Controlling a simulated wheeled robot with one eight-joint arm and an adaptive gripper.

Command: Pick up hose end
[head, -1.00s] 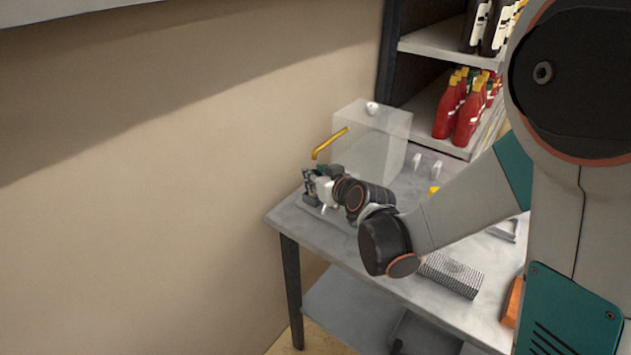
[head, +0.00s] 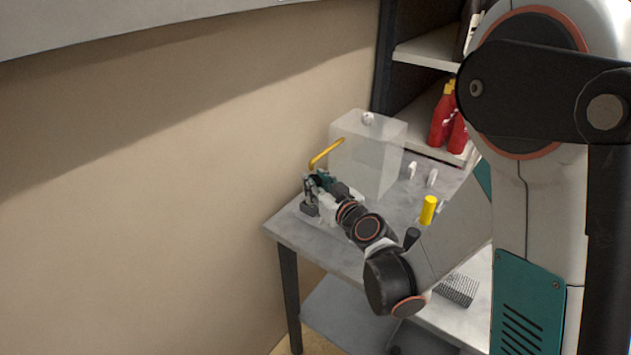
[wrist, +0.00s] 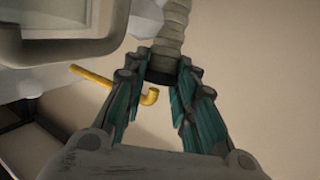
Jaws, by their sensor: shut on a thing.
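The hose (wrist: 173,25) is ribbed and beige-grey, and rises out of the top of the wrist view. Its dark end (wrist: 160,76) sits between the teal-padded fingers of my gripper (wrist: 162,68), which is shut on it. In the head view my gripper (head: 314,192) is at the far left corner of the table, in front of the clear box. The hose cannot be made out there.
A translucent box (head: 370,155) stands on the grey table (head: 290,228), close to the gripper. A bent yellow pipe (head: 327,153) sticks out from it. A yellow cylinder (head: 428,210) stands to the right. The beige wall (head: 150,200) is left.

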